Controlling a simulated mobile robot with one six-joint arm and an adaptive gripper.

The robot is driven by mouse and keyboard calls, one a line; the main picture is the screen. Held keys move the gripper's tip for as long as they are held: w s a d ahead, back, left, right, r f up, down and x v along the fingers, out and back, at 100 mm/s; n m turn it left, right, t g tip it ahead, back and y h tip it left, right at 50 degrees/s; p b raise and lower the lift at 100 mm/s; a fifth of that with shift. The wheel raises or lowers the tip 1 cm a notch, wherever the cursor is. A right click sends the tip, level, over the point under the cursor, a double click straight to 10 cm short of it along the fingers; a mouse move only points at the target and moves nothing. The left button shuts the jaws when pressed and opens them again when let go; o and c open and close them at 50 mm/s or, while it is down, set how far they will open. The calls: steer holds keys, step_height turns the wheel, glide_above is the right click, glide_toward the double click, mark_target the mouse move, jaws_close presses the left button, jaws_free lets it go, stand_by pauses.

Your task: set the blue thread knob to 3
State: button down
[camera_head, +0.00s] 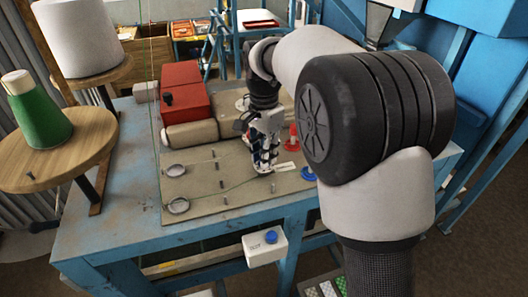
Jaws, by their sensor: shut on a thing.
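A blue round knob (308,174) sits at the right of the tan board on the blue table, partly hidden by my arm. Its setting cannot be read. My gripper (264,168) is low over the board, left of this knob and apart from it. Its fingers are shut, apparently on the end of a thin green thread (228,190); the fingertips are too small to show the grip clearly. The thread runs from the front metal ring (178,206) to the fingers. A small white label (286,166) lies between the gripper and the blue knob.
A red knob (293,140) stands behind the blue one. A red machine housing (185,92) is at the back left of the board (205,175), which carries several pegs. A white box (264,248) with a blue button hangs on the table front. A green thread cone (38,115) stands left.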

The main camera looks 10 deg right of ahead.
stand_by(0.3)
steer(key=c, duration=1.4)
jaws_free()
steer(key=shift+c, duration=0.2)
steer(key=shift+r, duration=0.1)
step_height(320, 180, up, 12)
steer(key=s+d+f+n+t+b, duration=0.1)
steer(key=s+d+f+n+b, duration=0.1)
steer(key=s+f+b, duration=0.8)
steer(key=s+d+f+n+t+b, duration=0.2)
steer(key=s+f+n+b, duration=0.3)
steer(key=s+f+b, duration=0.5)
steer(key=s+d+f+n+t+b, duration=0.1)
steer(key=s+d+f+n+b, duration=0.2)
steer(key=s+f+b, duration=0.7)
step_height(320, 180, down, 9)
steer(key=shift+d+r+n+t+b, duration=0.15)
steer(key=shift+d+n+t+b, duration=0.25)
steer(key=shift+n, duration=0.2)
